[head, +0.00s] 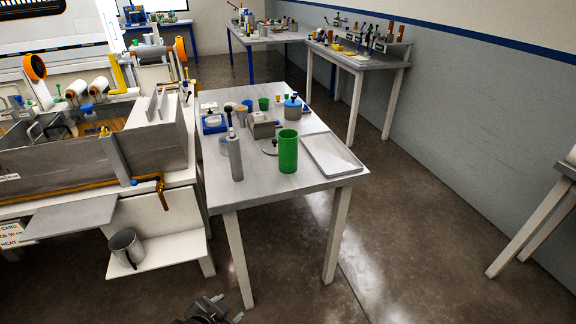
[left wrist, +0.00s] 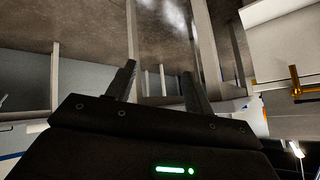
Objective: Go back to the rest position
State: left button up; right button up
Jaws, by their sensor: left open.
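My left gripper (head: 217,302) shows at the bottom edge of the head view, low over the floor in front of the white table (head: 250,204). It is apart from the table and from everything on it. In the left wrist view its two dark fingers (left wrist: 158,85) stand spread with nothing between them. My right gripper is in neither view.
On the white table stand a green cylinder (head: 288,152), a grey bottle (head: 235,158), a flat tray (head: 332,155) and several small containers. The resin bath bench (head: 70,170) is at left, with a metal mug (head: 126,248) on its low shelf. The floor at right (head: 420,240) is clear.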

pick_arm(q)
jog(key=s+a+f+n+g+y, duration=0.1)
jog(key=s+a+n+g, duration=0.3)
jog(key=s, duration=0.5)
jog(key=s+a+n+g+y, duration=0.1)
jog(key=s+a+n+y, duration=0.1)
jog(key=s+a, duration=0.5)
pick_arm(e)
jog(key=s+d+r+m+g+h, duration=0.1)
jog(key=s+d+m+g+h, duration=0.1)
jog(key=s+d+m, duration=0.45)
pick_arm(q)
notch_tip(320, 180, down, 27)
jog(key=s+d+g, duration=0.1)
jog(key=s+d, duration=0.1)
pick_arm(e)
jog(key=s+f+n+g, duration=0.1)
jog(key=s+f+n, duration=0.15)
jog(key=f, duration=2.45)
pick_arm(q)
jog(key=s+a+f+g, duration=0.1)
jog(key=s+a+f, duration=0.2)
jog(key=s+f, duration=1.2)
jog(key=shift+s, duration=0.7)
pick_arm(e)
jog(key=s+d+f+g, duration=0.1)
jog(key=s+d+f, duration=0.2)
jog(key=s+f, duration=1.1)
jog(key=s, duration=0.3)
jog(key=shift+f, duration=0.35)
